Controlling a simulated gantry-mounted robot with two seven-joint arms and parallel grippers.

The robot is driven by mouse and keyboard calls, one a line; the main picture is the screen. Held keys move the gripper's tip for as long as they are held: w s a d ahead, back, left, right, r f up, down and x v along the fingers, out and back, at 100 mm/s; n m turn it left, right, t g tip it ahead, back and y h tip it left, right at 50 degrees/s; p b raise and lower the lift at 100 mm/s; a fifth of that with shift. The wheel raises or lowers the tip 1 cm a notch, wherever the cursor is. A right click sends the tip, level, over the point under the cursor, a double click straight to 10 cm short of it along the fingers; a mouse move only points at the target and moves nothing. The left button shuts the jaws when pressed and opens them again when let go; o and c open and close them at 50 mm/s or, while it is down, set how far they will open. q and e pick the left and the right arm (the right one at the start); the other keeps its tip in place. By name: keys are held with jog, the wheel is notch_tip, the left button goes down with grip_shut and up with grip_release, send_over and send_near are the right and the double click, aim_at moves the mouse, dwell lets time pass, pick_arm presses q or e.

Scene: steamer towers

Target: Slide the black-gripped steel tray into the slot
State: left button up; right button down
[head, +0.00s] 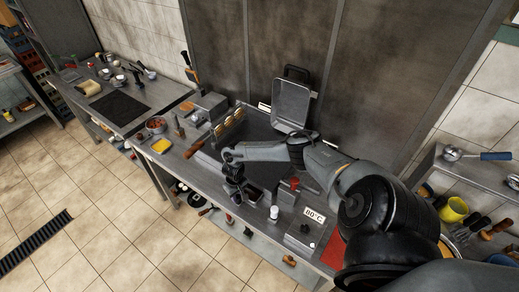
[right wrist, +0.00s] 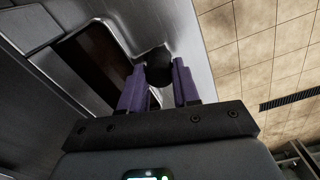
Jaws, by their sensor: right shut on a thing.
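My right gripper (head: 236,190) reaches down over the front part of the steel counter in the head view. In the right wrist view its purple fingers (right wrist: 158,88) are shut on a rounded black grip (right wrist: 158,62), which I take to be the steel tray's. A dark rectangular opening (right wrist: 92,68) in the steel lies beside the fingers. The tray's body cannot be told apart from the surrounding steel, nor how far it sits in the slot. My left gripper is not in view.
A steel panel with a black handle (head: 291,102) stands upright behind my arm. A yellow block (head: 161,146) and a bowl (head: 156,124) lie to the left. A box marked 80°C (head: 303,232) and a white-topped shaker (head: 273,212) stand to the right. Tiled floor (head: 120,220) is open in front.

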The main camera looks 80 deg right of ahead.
jog(key=shift+a, duration=0.15)
dwell(0.7)
jog(key=c, duration=0.7)
grip_release()
jog(key=shift+c, duration=0.2)
jog(key=shift+r, duration=0.1)
